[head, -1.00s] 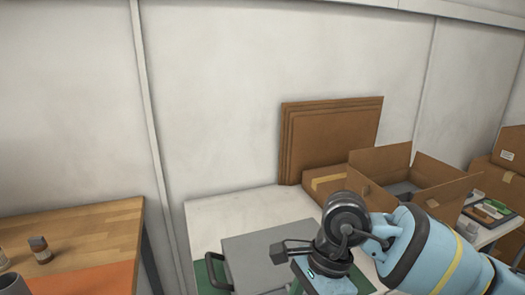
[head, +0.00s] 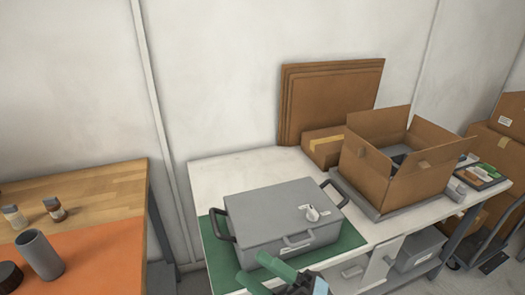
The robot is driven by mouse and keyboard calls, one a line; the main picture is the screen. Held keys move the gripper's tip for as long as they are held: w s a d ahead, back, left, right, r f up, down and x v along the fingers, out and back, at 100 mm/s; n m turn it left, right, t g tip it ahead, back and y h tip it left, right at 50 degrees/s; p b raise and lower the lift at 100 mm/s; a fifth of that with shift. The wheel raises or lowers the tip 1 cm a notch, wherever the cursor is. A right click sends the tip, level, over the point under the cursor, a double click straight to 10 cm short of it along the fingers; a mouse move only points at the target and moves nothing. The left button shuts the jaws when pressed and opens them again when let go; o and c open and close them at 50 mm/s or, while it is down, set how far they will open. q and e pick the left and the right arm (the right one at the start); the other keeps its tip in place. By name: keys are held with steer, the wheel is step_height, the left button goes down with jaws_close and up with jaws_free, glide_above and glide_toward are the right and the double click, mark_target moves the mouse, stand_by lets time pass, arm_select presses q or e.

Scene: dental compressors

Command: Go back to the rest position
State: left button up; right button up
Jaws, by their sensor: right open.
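My right gripper (head: 264,274) shows at the bottom middle of the head view, with its two green fingers apart and nothing between them. Its fingertips appear in front of the near edge of the green mat (head: 352,235), by the grey case (head: 284,216). The rest of my right arm is mostly below the picture. My left gripper is not in view.
The shut grey case has black side handles and lies on a white table (head: 215,172). An open cardboard box (head: 380,172) stands right of it. Flat cardboard sheets (head: 332,102) lean on the wall. A wooden table (head: 100,192) with a grey cup (head: 40,256) is at left.

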steer(key=s+d+f+m+t+h, duration=0.25)
steer(key=d+f+m+h, duration=0.35)
steer(key=f+m+h, duration=0.3)
steer(key=s+d+f+m+t+h, duration=0.1)
steer(key=d+f+m+t+h, duration=0.3)
steer(key=d+f+m+h, duration=0.45)
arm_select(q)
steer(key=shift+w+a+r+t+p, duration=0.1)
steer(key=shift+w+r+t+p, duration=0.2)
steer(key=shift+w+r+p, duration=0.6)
arm_select(e)
steer(key=s+d+f+m+g+h, duration=0.1)
steer(key=s+d+f+m+g, duration=0.2)
steer(key=s+f+m, duration=0.2)
steer(key=s+d+f+m+g+h, duration=0.1)
steer(key=s+d+f+m+g, duration=0.2)
steer(key=s+f, duration=0.6)
steer(key=s+m+g, duration=0.1)
steer(key=s+m, duration=0.1)
steer(key=s, duration=0.1)
steer(key=shift+f, duration=0.4)
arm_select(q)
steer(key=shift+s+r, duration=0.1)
